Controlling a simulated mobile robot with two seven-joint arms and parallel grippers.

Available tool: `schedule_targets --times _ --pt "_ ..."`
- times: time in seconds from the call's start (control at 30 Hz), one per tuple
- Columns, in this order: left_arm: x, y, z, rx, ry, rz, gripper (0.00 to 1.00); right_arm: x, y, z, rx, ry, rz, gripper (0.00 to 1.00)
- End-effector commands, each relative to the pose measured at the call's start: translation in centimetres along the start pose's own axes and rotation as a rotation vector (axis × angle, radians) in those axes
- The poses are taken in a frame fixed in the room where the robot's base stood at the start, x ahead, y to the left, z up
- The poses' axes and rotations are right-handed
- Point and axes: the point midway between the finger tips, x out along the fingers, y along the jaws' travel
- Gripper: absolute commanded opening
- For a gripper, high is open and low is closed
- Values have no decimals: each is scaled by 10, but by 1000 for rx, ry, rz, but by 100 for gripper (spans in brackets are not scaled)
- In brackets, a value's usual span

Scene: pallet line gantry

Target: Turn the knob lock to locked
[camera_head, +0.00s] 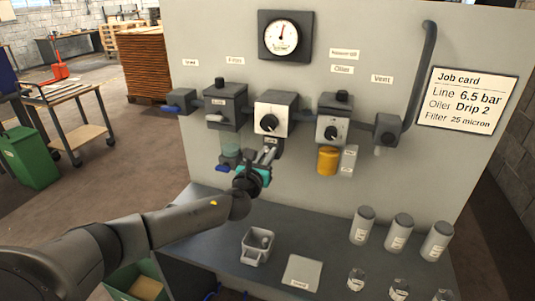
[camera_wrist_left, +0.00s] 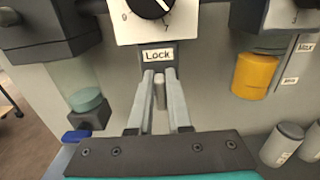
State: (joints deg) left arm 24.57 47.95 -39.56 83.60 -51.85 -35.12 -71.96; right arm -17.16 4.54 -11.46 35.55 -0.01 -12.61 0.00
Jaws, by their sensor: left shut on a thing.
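The white regulator (camera_head: 284,108) with its round black dial knob sits on the panel under the gauge, and the dial's lower part shows at the top of the left wrist view. Below it is a dark block labelled "Lock" (camera_wrist_left: 158,54). A short grey pin-like lock lever (camera_wrist_left: 160,96) hangs below this block. My left gripper (camera_head: 267,154) reaches up to it from below, its two fingers (camera_wrist_left: 160,82) one on each side of the lever, shut on it. The fingers partly cover the lock in the head view. My right gripper is not in view.
A filter unit (camera_head: 226,108) is left of the regulator, and an oiler with an amber bowl (camera_head: 327,162) is right. Grey canisters (camera_head: 398,232), a small bin (camera_head: 256,246) and a white pad (camera_head: 302,271) stand on the shelf below. A job card (camera_head: 468,100) is at right.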

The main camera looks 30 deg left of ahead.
Motion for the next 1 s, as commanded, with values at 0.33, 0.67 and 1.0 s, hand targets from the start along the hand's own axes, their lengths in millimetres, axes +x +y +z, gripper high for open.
schedule_targets --times 0.33,0.67,1.0 --pt "0 1 -2 -125 1 1 0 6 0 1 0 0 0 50" --pt "0 4 -3 -414 0 1 0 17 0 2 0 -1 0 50" --pt "0 7 -5 -739 0 1 0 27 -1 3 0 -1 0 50"
